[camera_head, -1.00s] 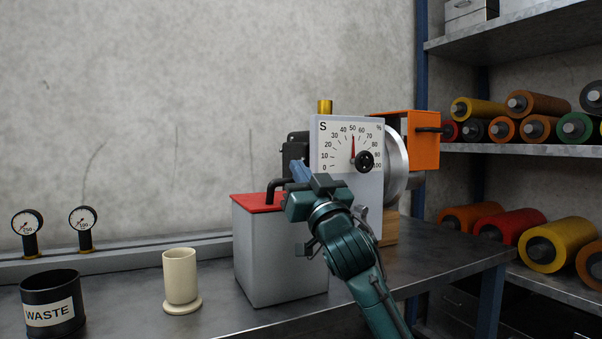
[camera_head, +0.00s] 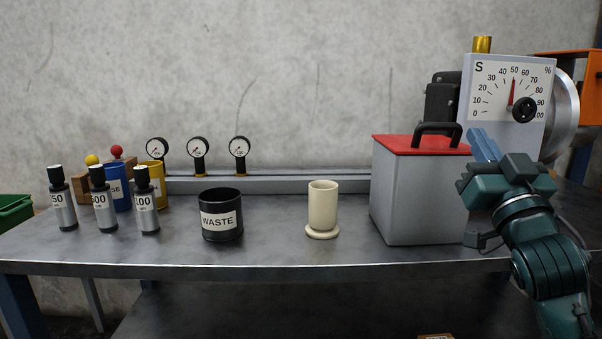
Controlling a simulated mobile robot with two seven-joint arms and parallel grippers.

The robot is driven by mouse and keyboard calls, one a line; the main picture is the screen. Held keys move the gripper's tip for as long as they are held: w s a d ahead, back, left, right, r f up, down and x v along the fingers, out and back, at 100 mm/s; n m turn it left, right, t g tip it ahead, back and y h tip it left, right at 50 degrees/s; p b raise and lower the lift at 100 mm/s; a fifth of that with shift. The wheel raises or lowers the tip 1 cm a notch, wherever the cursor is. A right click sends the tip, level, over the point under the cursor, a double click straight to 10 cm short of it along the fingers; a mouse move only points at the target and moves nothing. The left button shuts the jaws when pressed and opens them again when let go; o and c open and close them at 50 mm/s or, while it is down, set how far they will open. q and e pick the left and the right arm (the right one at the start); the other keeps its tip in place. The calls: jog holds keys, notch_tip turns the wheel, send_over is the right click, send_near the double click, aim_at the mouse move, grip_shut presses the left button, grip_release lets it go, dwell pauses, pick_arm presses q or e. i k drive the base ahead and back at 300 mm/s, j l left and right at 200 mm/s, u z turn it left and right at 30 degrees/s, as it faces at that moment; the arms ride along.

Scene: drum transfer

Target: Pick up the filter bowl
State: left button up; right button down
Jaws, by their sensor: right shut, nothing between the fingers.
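A cream cup-shaped vessel (camera_head: 322,206) with a wide round foot stands upright on the grey metal bench (camera_head: 280,258); it seems to be the filter bowl. My right gripper (camera_head: 484,145) is at the right, its blue fingers shut and empty. It is well to the right of the cream vessel and apart from it, by the right side of the grey box. My left gripper is not in view.
A grey box (camera_head: 412,205) with a red lid (camera_head: 415,145) and black handle stands between vessel and gripper. A black WASTE pot (camera_head: 221,222) is left of the vessel. Labelled bottles (camera_head: 104,210) stand farther left. The dial machine (camera_head: 505,80) is behind my gripper.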

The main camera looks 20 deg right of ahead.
aim_at(322, 194)
jog(key=k+j, duration=0.15)
jog(key=k, duration=0.35)
jog(key=k+j, duration=0.2)
jog(key=k, duration=0.25)
